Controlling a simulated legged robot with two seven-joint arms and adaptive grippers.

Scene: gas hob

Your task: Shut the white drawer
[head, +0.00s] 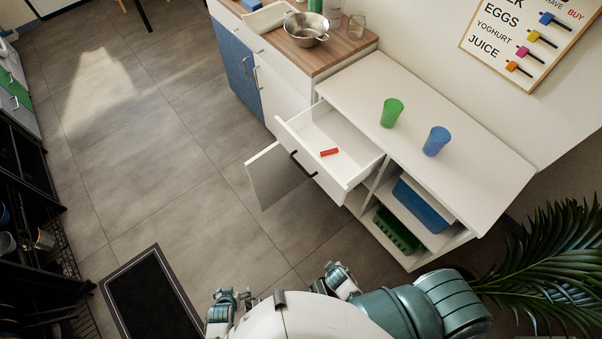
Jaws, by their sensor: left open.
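The white drawer (345,158) is pulled well out of the white cabinet (430,110), right of the middle in the head view. Its front (305,162) carries a black bar handle (303,164). A small red block (329,152) lies inside on the drawer floor. My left gripper (228,298) is at the bottom of the view, open, well apart from the drawer. My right gripper (340,275) is at the bottom centre, below the drawer in the picture and not touching it; its jaws are too small to read.
A cabinet door (275,174) stands open below the drawer. A green cup (392,112) and a blue cup (436,141) stand on the cabinet top. Open shelves hold a blue bin (422,206) and a green crate (396,230). A plant (545,265) is at right.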

